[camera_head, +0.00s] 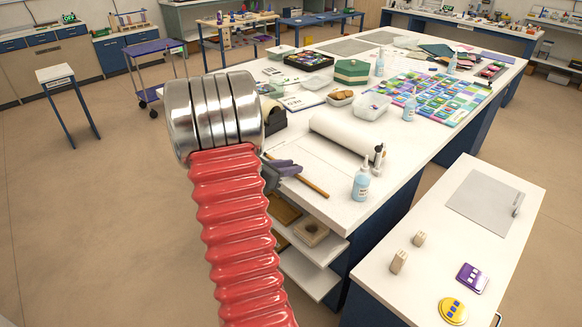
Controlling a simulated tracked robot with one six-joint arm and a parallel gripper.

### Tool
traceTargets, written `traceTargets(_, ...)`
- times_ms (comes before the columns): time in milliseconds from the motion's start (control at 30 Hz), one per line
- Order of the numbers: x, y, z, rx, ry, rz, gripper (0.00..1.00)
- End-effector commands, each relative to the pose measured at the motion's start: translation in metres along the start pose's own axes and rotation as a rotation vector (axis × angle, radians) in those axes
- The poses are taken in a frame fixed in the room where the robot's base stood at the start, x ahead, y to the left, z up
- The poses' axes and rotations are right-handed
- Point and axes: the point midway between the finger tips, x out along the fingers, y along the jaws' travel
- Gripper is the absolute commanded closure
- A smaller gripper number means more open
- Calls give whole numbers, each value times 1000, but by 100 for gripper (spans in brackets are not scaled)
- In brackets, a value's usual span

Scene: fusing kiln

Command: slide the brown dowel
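The brown dowel (314,187) is a thin stick lying slantwise at the near left edge of the long white table. Its lower right end shows clear on the table top. The dark grey-purple fingers of my gripper (288,169) are at the dowel's upper left part and cover some of it. My red ribbed arm with silver rings hides the rest of the gripper. I cannot tell whether the fingers are closed around the dowel or only beside it.
A white roll (345,133) lies behind the dowel. A bottle of blue liquid (361,183) stands to its right, near the table's front edge. Open shelves (309,270) are below this edge. A lower white table (458,238) stands at right.

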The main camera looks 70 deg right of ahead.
Motion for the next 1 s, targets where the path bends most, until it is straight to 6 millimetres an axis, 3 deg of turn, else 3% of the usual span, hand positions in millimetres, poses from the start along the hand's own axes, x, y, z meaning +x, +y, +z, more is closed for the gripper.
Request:
traceTargets(133, 0, -1, 0, 0, 0, -2, 64)
traceTargets(533, -7, -1, 0, 1, 0, -2, 64)
traceTargets(1000, -80, -1, 0, 1, -1, -1, 64)
